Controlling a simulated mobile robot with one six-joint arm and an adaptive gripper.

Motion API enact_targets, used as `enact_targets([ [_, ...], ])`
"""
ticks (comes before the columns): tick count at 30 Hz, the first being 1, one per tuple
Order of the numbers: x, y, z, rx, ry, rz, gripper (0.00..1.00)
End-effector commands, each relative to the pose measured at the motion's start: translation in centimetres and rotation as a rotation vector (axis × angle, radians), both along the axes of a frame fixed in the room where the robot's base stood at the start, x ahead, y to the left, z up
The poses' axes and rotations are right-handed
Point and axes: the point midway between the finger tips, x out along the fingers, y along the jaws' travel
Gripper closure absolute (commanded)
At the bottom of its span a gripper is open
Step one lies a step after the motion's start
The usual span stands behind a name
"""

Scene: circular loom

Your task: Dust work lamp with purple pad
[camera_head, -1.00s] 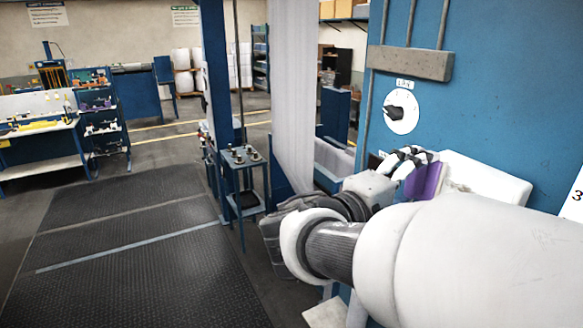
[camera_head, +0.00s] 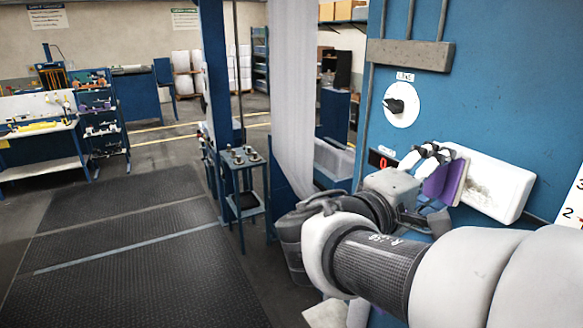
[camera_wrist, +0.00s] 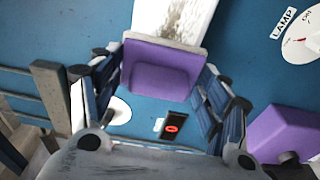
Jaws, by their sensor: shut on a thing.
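The work lamp (camera_head: 500,187) is a white rectangular panel on the blue machine wall, with grey smudges on its face. Its end also shows at the top of the wrist view (camera_wrist: 178,16). My gripper (camera_head: 428,156) is shut on the purple pad (camera_wrist: 162,68), a purple block with a paler backing. The pad shows edge-on in the head view (camera_head: 436,182), at the lamp's left end. In the wrist view the pad overlaps the lamp's near end; I cannot tell whether they touch. My fingers hide part of the pad.
A black knob on a white dial (camera_head: 401,104) is above left of the lamp. A red display (camera_head: 381,161) is left of the pad. Another purple object (camera_wrist: 285,135) shows at the right of the wrist view. A metal bar (camera_head: 410,54) crosses the wall higher up.

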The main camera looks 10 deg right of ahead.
Motion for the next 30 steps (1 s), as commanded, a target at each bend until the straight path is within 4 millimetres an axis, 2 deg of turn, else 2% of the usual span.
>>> enact_targets([
  [6,-0.7,-0.3,0.0,0.0,-0.002,-0.001,0.49],
  [15,-3.0,-1.3,0.0,0.0,-0.003,0.0,0.49],
  [23,-3.8,-1.7,0.0,0.0,-0.002,-0.001,0.49],
  [30,-5.7,-2.5,0.0,0.0,-0.004,-0.002,0.49],
])
